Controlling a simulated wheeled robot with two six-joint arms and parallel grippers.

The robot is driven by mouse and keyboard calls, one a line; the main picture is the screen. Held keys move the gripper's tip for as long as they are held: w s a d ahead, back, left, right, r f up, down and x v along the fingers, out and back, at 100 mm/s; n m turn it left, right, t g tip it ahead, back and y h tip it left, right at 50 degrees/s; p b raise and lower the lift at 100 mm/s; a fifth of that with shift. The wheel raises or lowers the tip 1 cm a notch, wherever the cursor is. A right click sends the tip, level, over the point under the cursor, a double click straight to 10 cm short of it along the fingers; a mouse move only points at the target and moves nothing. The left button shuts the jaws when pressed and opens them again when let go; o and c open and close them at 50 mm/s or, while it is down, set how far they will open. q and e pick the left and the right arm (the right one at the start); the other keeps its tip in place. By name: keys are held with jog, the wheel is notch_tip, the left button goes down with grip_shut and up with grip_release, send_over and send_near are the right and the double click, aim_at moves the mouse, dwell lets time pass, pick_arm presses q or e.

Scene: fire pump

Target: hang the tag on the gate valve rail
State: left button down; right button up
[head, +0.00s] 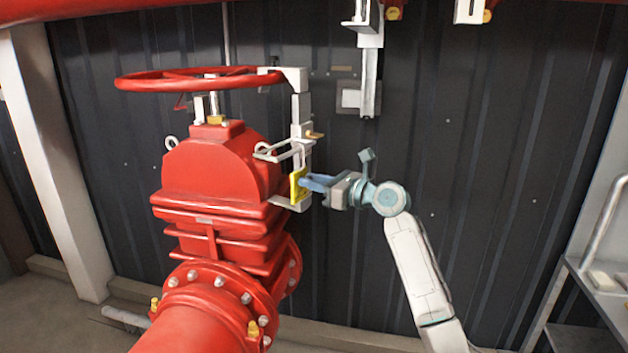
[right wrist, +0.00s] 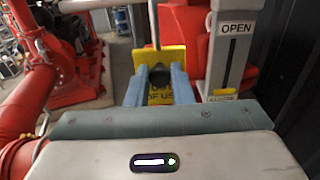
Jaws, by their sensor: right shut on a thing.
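The yellow tag (head: 296,186) is at the right side of the red gate valve (head: 215,170), just below the small pale rail (head: 284,151) that sticks out from the valve's upright bracket. My right gripper (head: 307,183) is shut on the tag, coming in from the right. In the right wrist view the tag (right wrist: 173,57) stands between the blue fingers (right wrist: 160,88), its lettering partly hidden by them. A thin grey bar (right wrist: 154,22) meets the tag's top edge there; I cannot tell whether the tag is hooked on it. My left gripper is out of view.
The white indicator plate marked OPEN (right wrist: 235,55) stands close right of the fingers. The red handwheel (head: 195,79) is above the valve. A dark corrugated wall (head: 480,170) is behind my arm. A grey shelf (head: 600,290) is at the far right.

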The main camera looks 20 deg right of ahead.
jog(key=o, duration=0.8)
jog(key=shift+o, duration=0.2)
